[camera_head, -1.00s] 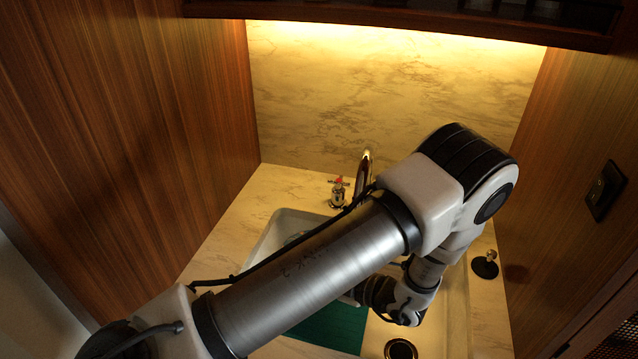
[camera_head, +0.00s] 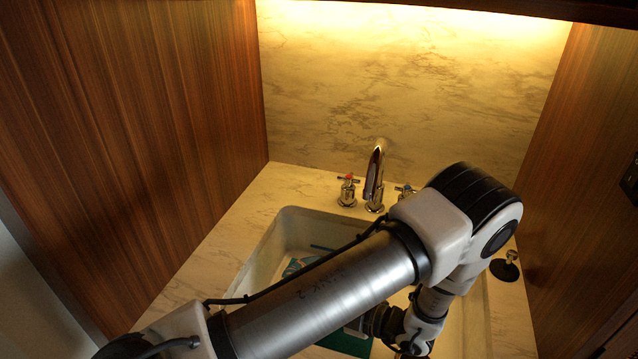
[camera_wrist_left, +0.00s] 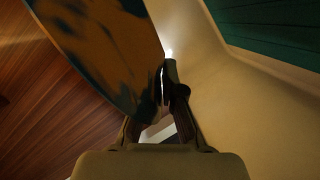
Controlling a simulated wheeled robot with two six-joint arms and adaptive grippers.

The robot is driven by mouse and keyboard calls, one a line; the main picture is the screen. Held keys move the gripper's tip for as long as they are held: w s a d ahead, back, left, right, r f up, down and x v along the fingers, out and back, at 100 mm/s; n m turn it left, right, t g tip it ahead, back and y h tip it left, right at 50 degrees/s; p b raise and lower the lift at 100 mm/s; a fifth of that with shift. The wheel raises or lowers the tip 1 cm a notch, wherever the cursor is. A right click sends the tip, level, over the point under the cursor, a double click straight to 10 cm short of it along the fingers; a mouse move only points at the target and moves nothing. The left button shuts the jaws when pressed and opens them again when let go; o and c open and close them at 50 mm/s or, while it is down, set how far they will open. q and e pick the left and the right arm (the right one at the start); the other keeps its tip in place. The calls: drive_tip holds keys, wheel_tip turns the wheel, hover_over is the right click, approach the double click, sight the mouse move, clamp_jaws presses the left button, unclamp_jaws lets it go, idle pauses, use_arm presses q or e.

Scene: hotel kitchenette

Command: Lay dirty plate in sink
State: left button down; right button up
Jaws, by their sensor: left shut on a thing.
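The dirty plate (camera_wrist_left: 105,45) fills the upper left of the left wrist view, dark with orange and teal smears and tilted steeply. My left gripper (camera_wrist_left: 166,92) is shut on its edge. The white sink (camera_head: 262,258) is in the counter in the head view. My left arm crosses over it and hides much of the basin. The left gripper's body (camera_head: 382,322) is low over the sink's right part, its fingertips hidden behind the arm. A blue and white patch shows behind the arm in the basin; I cannot tell whether it is the plate. My right gripper is not in view.
A chrome faucet (camera_head: 375,180) with two handles stands behind the sink. A small dark-based fitting (camera_head: 505,267) is on the counter at right. Wood panels (camera_head: 150,150) close in both sides. A green surface (camera_head: 345,342) shows below the arm. The left counter is clear.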

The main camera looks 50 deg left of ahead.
use_arm(q)
wheel_tip(320, 180, down, 7)
drive_tip(key=b, duration=0.4)
drive_tip(key=shift+w+f+b, duration=0.1)
drive_tip(key=shift+b, duration=0.25)
drive_tip(key=c, duration=1.2)
unclamp_jaws()
drive_tip(key=shift+c, duration=0.2)
wheel_tip(320, 180, up, 10)
drive_tip(key=shift+r, duration=0.1)
